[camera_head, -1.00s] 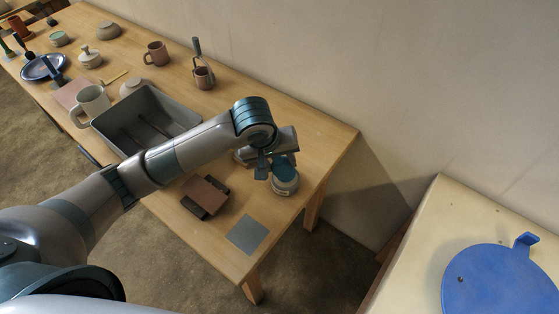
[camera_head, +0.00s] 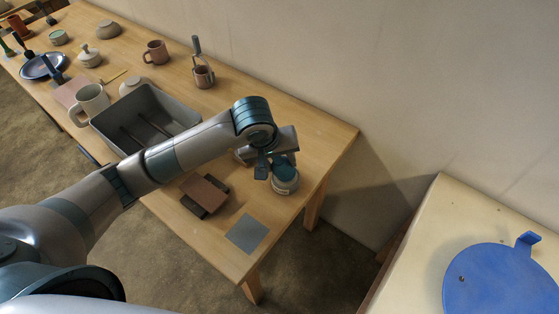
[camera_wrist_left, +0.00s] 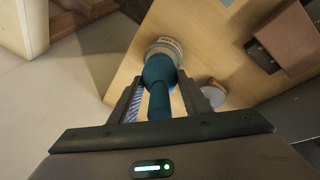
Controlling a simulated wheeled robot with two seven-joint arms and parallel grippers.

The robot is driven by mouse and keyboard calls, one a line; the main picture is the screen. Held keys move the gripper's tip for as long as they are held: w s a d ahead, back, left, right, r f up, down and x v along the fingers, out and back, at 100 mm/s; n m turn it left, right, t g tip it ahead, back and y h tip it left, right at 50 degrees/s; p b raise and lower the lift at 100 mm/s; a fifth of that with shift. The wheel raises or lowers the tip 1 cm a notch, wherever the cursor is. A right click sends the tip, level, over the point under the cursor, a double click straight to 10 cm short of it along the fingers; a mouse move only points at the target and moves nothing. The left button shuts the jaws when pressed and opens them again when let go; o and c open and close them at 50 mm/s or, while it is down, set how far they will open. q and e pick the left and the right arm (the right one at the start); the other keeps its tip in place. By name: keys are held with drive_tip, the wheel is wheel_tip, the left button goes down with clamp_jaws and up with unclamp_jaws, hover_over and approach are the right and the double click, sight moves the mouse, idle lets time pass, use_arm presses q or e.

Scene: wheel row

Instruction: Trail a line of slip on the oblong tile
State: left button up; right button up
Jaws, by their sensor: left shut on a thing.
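The oblong tile (camera_head: 205,192) is a flat reddish-brown slab resting on a dark support near the table's front edge. It also shows in the wrist view (camera_wrist_left: 290,36). My left gripper (camera_head: 272,168) is shut on a teal slip trailer (camera_head: 284,164), beyond and to the right of the tile. In the wrist view the trailer's rounded bulb (camera_wrist_left: 159,72) is between the two fingers (camera_wrist_left: 158,102). The trailer is at a pale labelled jar (camera_head: 286,184), (camera_wrist_left: 164,46); its lower end is hidden there. My right gripper is not in view.
A grey square plate (camera_head: 247,234) lies at the table's near right corner. A grey basin (camera_head: 185,106) stands left of the tile, under my forearm. Mugs, pots and a blue plate (camera_head: 42,66) stand farther left. A blue disc (camera_head: 500,280) is on a separate pale surface at right.

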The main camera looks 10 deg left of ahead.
use_arm(q)
drive_tip(key=shift+f, duration=0.25)
drive_tip(key=shift+b, duration=0.45)
idle(1.0)
drive_tip(key=shift+s+f+b, duration=0.1)
drive_tip(key=shift+f+b, duration=0.05)
drive_tip(key=shift+b, duration=0.15)
idle(1.6)
wheel_tip(320, 180, up, 2)
drive_tip(key=shift+p, duration=0.35)
drive_tip(key=shift+r+p, duration=0.7)
drive_tip(key=shift+r, duration=1.9)
drive_tip(key=shift+a, duration=0.15)
